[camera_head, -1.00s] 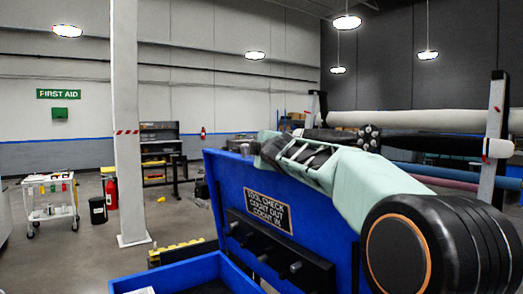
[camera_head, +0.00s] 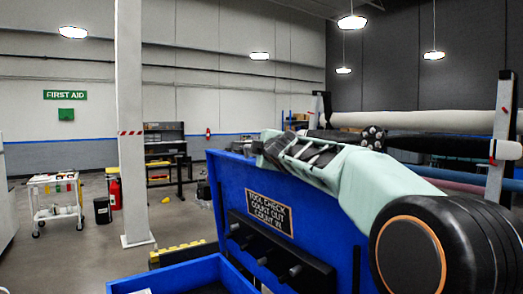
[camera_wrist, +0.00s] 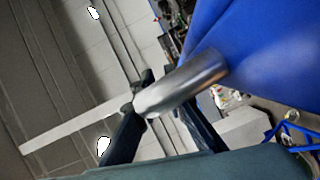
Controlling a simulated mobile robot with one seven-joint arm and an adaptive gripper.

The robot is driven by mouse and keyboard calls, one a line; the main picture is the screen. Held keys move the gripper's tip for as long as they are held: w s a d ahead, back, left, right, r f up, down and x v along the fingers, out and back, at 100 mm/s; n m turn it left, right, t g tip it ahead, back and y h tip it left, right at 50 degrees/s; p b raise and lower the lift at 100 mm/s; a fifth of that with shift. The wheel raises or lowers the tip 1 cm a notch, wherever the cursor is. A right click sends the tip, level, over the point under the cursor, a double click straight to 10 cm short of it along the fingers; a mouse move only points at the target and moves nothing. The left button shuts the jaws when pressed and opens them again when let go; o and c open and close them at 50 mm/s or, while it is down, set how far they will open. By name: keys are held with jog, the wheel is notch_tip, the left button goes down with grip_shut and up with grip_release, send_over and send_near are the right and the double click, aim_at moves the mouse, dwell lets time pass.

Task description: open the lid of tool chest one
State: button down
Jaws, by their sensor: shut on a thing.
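Tool chest one is blue; its open box (camera_head: 175,277) shows at the bottom of the head view. Its lid (camera_head: 228,187) stands raised and close to upright, inner face toward the camera. The inner face carries a "TOOL CHECK" sign (camera_head: 269,212) and a black rack with pegs (camera_head: 265,254). My gripper is at the lid's top edge, mostly hidden behind my pale green arm in the head view. In the wrist view my gripper (camera_wrist: 150,108) has dark fingers shut on a metal bar handle (camera_wrist: 188,82), which sticks out from the blue lid (camera_wrist: 240,45).
A white pillar (camera_head: 130,160) stands left of the chest. A white cart (camera_head: 55,200), a black bin (camera_head: 102,210) and a yellow-and-black striped block (camera_head: 182,254) are on the left. A long pale bar (camera_head: 420,118) on a stand is at the right. Open floor lies left.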

jog(key=c, duration=2)
grip_release()
jog(key=shift+s+a+r, duration=0.2)
jog(key=shift+o, duration=0.2)
jog(key=shift+w+d+f, duration=0.1)
jog(key=v, duration=0.7)
jog(key=shift+s, duration=0.25)
jog(key=shift+d, duration=0.1)
